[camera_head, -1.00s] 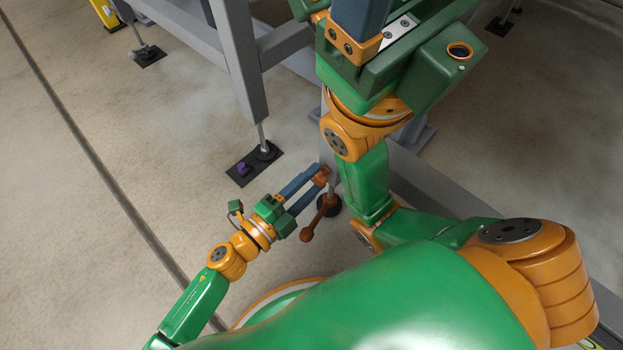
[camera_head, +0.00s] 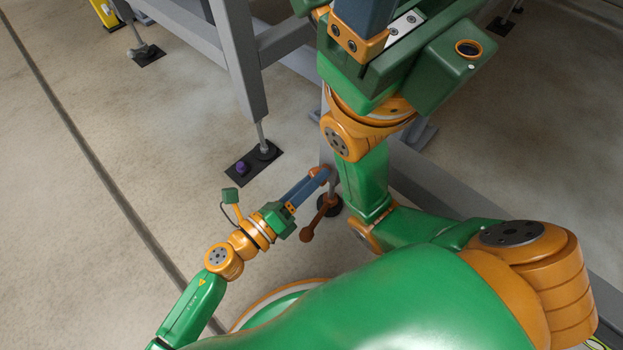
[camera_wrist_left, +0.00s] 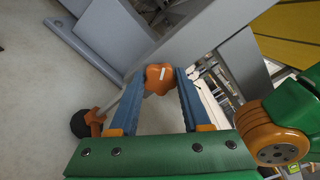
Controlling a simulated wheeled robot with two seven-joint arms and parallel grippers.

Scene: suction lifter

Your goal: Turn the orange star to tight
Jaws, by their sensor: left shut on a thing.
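The orange star (camera_head: 317,171) is a small lobed knob on the grey frame post, beside my right arm in the head view. In the left wrist view the orange star (camera_wrist_left: 158,78) sits between the two blue fingertips, with a pale mark on its face. My left gripper (camera_head: 322,171) is shut on it; the fingers overlap in the head view and partly hide it. My right gripper (camera_head: 362,18) is at the top of the head view, cut off by the edge, so its fingertips are hidden.
An orange-brown lever with a ball end (camera_head: 307,236) hangs just below the star, near a round black foot (camera_head: 330,205). A grey frame leg (camera_head: 238,60) stands behind, with a purple knob (camera_head: 242,167) on its black base plate. Open floor lies to the left.

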